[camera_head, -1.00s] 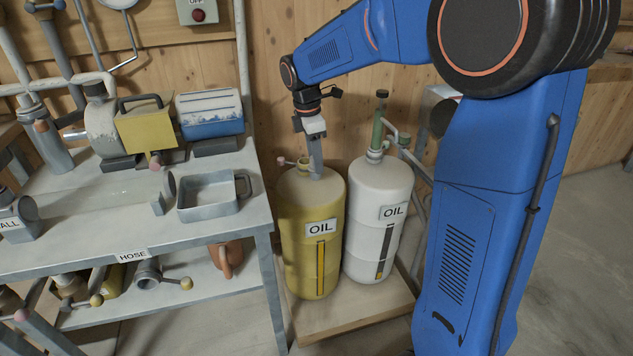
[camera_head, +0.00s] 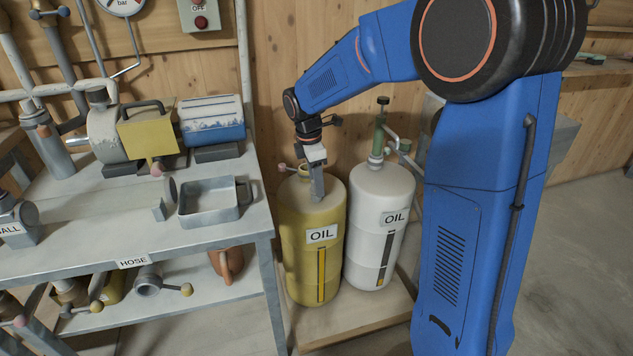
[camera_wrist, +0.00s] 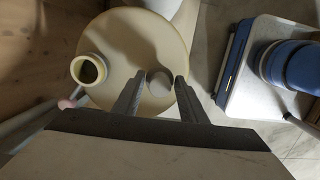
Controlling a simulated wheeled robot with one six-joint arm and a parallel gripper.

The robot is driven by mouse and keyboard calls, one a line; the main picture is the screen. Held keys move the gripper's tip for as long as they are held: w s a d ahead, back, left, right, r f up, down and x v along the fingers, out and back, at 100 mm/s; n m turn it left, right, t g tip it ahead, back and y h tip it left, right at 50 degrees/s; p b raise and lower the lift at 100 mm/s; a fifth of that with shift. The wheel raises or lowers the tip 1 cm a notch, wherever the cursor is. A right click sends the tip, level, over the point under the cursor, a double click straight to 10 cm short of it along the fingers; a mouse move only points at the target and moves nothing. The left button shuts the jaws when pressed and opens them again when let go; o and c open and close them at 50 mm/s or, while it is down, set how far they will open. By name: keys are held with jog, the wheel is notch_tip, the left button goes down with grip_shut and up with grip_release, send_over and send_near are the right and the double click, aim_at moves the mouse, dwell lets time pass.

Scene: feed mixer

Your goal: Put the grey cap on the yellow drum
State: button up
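The yellow drum (camera_head: 300,235) with an OIL label stands upright. Its top also shows in the wrist view (camera_wrist: 125,38), with an open, dark neck (camera_wrist: 88,69) at the left. A round grey piece that looks like the grey cap (camera_wrist: 160,83) shows at the drum's top, away from the neck. My gripper (camera_wrist: 160,78) is open, with one finger on each side of this piece and small gaps visible. I cannot tell its exact height over the drum. In the head view my gripper (camera_head: 317,198) is over the drum's front top and hides the cap.
A white OIL drum (camera_head: 372,245) with a green pump (camera_head: 379,135) stands close on the right. Both drums are on a low wooden board (camera_head: 352,322). A metal bench (camera_head: 120,225) with a grey tray (camera_head: 212,213) stands at the left. Wooden wall behind.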

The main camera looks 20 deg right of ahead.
jog(key=shift+o, duration=1.1)
notch_tip(320, 180, up, 12)
jog(key=a, duration=0.1)
jog(key=s+d+r+m+t+y, duration=0.1)
jog(key=s+d+m, duration=0.3)
jog(key=s, duration=0.5)
jog(key=s+d+r+m+t, duration=0.1)
jog(key=s+d+m, duration=0.1)
jog(key=s+m, duration=0.5)
jog(key=s+d+f+m+t, duration=0.1)
jog(key=s+f+m, duration=0.2)
jog(key=s, duration=0.5)
jog(key=s+d+f+m+t, duration=0.1)
jog(key=s+f+m, duration=0.2)
jog(key=s, duration=0.6)
jog(key=shift+s+f+m+t, duration=0.25)
jog(key=shift+f+m+t, duration=0.15)
jog(key=shift+m, duration=0.1)
jog(key=shift+c, duration=0.6)
